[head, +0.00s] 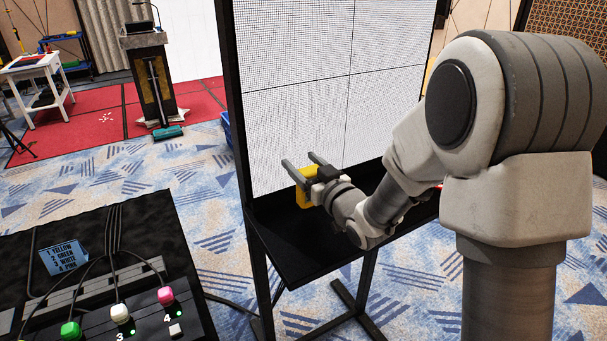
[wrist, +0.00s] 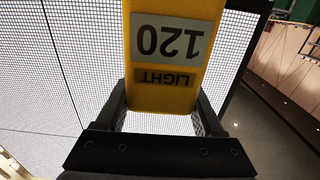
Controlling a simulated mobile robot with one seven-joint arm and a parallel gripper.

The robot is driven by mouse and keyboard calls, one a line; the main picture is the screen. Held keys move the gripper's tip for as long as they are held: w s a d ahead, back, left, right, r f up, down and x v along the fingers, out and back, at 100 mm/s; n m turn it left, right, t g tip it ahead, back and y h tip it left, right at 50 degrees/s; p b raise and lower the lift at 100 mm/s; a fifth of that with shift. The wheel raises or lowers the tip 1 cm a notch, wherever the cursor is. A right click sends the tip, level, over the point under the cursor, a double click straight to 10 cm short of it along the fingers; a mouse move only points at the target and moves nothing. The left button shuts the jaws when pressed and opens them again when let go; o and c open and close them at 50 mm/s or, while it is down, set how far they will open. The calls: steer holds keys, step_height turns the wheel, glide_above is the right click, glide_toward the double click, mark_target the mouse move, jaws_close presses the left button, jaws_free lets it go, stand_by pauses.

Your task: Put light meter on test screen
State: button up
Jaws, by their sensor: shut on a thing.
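The yellow light meter (head: 304,196) is held in my gripper (head: 301,162), in front of the lower part of the test screen. In the wrist view the light meter (wrist: 163,88) shows a label reading 120 and LIGHT, upside down, between the two fingers; its far end is cut off by the frame. The test screen (head: 300,130) is a bright white dotted panel in a black frame, and it also fills the background of the wrist view (wrist: 85,60). I cannot tell whether the meter touches the screen.
A black ledge (head: 285,232) runs below the screen on a dark stand. A black console (head: 110,285) with green, white and pink knobs and a blue sign (head: 64,260) is at lower left.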

steer(key=shift+f, duration=1.35)
steer(key=shift+f+b, duration=0.25)
steer(key=shift+b, duration=0.1)
steer(key=o, duration=1.5)
steer(key=shift+r, duration=0.1)
steer(key=shift+o, duration=0.2)
steer(key=shift+r, duration=0.1)
steer(key=shift+s+d+r+p, duration=0.1)
steer(key=shift+s+p, duration=0.05)
steer(key=shift+p, duration=0.2)
steer(key=b+v, duration=0.8)
steer(key=v, duration=0.3)
steer(key=shift+s+d+b, duration=0.2)
steer(key=shift+d+b, duration=0.1)
steer(key=shift+b, duration=0.1)
